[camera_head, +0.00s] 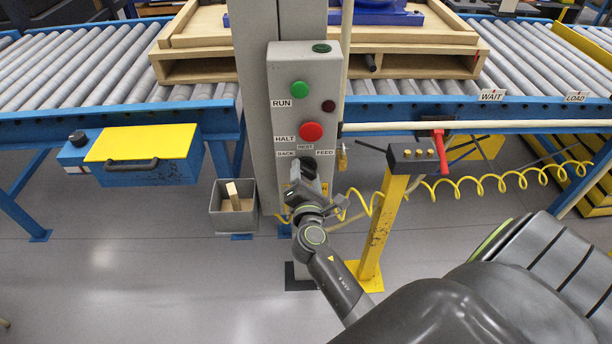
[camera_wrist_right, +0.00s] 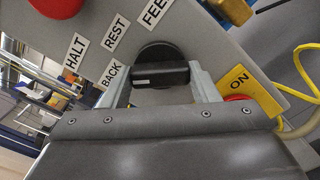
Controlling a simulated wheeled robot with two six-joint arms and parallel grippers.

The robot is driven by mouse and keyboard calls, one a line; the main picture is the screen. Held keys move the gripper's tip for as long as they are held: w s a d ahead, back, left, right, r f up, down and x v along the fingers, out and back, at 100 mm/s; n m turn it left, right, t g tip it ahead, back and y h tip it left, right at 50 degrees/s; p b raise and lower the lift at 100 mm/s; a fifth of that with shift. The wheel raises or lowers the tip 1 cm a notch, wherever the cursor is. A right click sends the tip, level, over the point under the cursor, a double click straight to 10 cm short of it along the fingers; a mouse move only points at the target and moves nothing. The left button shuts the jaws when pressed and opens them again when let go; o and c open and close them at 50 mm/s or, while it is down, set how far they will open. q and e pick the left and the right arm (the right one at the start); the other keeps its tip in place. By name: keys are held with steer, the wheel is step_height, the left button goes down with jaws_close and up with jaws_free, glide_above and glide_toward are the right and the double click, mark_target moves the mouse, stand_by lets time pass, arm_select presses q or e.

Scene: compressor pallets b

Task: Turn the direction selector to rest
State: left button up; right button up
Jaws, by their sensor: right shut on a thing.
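The direction selector (camera_head: 308,164) is a black round knob with a raised bar, low on the grey control box, under the labels BACK, REST (camera_head: 305,147) and FEED. In the right wrist view the selector (camera_wrist_right: 157,72) sits between the two fingers, with the BACK, REST (camera_wrist_right: 116,33) and FEED labels above and to its left. My right gripper (camera_head: 307,178) is shut on the knob's bar, one finger at each end in the wrist view (camera_wrist_right: 163,88). I cannot tell which label the knob points to. My left gripper is not in view.
The red HALT button (camera_head: 311,131) and green RUN button (camera_head: 299,90) are above the selector. A brass padlock (camera_head: 342,156) hangs to its right. A yellow post (camera_head: 381,222) with a small black box and coiled yellow hose stands at right; a grey bin (camera_head: 222,215) is at left.

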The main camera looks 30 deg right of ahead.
steer(key=m+b, duration=0.2)
steer(key=m, duration=0.1)
steer(key=shift+f, duration=0.15)
steer(key=shift+m+b, duration=1.75)
steer(key=shift+m, duration=0.95)
steer(key=o, duration=1)
